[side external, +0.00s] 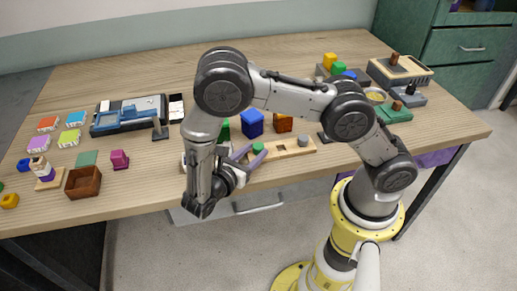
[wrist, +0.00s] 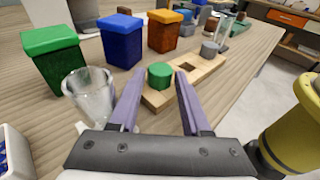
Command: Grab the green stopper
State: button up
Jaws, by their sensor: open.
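The green stopper (wrist: 160,76) is a short cylinder upright at the near end of a pale wooden block (wrist: 207,72). In the side external view the green stopper (side external: 258,148) shows at the block's left end. My gripper (wrist: 160,73) is open, with two purple fingers. In the wrist view the stopper appears between the fingertips, with bare space on both sides; neither finger visibly touches it. How far the tips are from it in depth I cannot tell. In the side external view my gripper (side external: 249,156) is low, beside the block's left end.
A clear glass (wrist: 92,92) stands just left of the left finger. Green (wrist: 60,63), blue (wrist: 122,42) and orange (wrist: 163,34) lidded bins stand behind. A grey stopper (wrist: 210,50) sits at the block's far end, past a dark square hole. The table right of the block is clear.

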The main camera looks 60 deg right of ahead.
jog(key=shift+d+f, duration=0.1)
jog(key=shift+d, duration=0.5)
grip_shut()
